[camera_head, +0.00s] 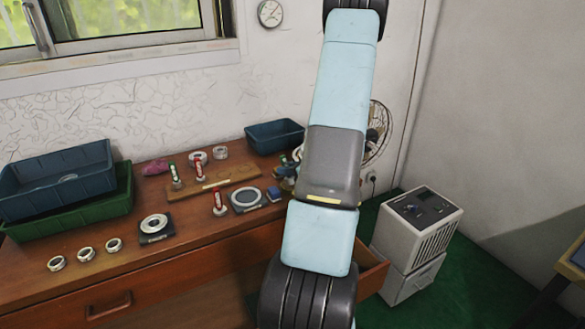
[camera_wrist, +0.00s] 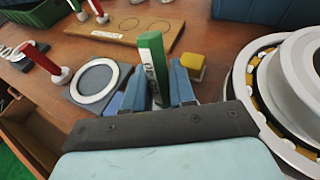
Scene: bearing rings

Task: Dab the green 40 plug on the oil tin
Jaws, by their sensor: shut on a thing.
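My gripper (camera_wrist: 153,90) is shut on the green plug (camera_wrist: 153,65), which stands upright between the blue fingers with a pale number on its side. The plug's lower end is hidden behind the gripper body. A round shallow dish with a pale rim and grey middle on a dark square base, probably the oil tin (camera_wrist: 95,83), lies just left of the gripper in the wrist view. It also shows in the head view, where the oil tin (camera_head: 247,198) is left of my arm. My arm hides most of the gripper there.
A red-topped plug (camera_wrist: 40,58) stands left of the dish. A wooden board (camera_wrist: 135,30) lies behind, a yellow block (camera_wrist: 192,64) and a large bearing (camera_wrist: 285,95) to the right. Blue (camera_head: 60,172) and green (camera_head: 125,190) bins and several rings (camera_head: 86,254) occupy the table's left.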

